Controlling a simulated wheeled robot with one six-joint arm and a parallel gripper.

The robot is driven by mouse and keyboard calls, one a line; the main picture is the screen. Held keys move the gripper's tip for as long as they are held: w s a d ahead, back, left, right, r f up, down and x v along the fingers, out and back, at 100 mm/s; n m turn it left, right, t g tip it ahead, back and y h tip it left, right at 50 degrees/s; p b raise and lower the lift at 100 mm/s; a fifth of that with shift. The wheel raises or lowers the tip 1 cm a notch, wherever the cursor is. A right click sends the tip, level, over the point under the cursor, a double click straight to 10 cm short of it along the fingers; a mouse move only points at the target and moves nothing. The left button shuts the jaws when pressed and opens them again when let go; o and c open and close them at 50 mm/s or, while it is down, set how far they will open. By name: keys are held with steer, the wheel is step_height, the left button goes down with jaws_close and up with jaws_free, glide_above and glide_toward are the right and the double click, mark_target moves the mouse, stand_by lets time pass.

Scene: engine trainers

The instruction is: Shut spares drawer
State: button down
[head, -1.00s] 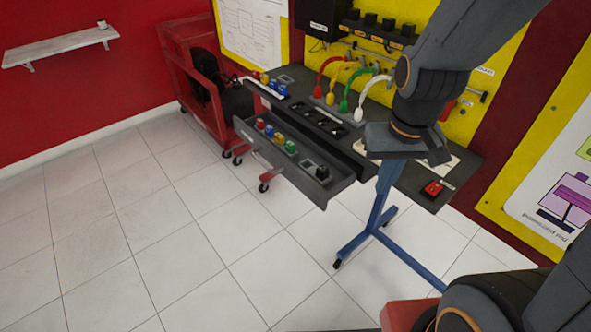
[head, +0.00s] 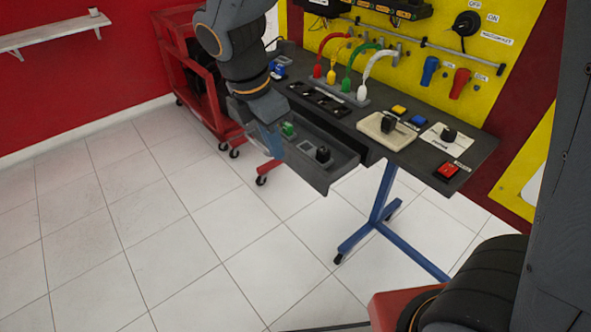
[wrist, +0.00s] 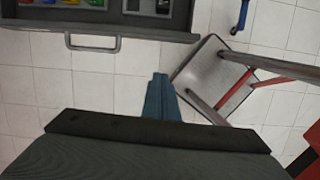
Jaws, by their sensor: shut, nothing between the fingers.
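The spares drawer (head: 306,170) is a dark grey drawer standing open under the bench top, with small coloured parts and black items inside. In the wrist view the drawer (wrist: 150,30) lies at the top left, with its grey bar handle (wrist: 93,48) facing me. My gripper (head: 273,142) has blue fingers and is shut and empty. In the head view it is in front of the drawer and hides its left part and handle. In the wrist view the gripper (wrist: 160,80) points toward the drawer front, right of the handle, with floor showing between.
The grey bench top (head: 425,150) carries switches, sockets and coloured cables. A red cart (head: 200,90) stands left of the bench. Blue bench legs (head: 380,205) stand below. A stool-like grey seat (wrist: 215,75) is right of my fingers in the wrist view.

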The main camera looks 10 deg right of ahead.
steer(key=shift+w+d+f+p, duration=0.2)
steer(key=shift+w+d+f, duration=0.55)
steer(key=shift+f, duration=0.85)
steer(key=shift+w+d+f+p, duration=0.2)
steer(key=shift+w+d+f, duration=0.5)
steer(key=shift+f, duration=0.95)
steer(key=shift+w+d+f+p, duration=0.2)
steer(key=shift+w+d+f, duration=0.2)
steer(key=shift+d+f, duration=0.95)
steer(key=shift+a+f, duration=0.25)
steer(key=shift+a, duration=0.05)
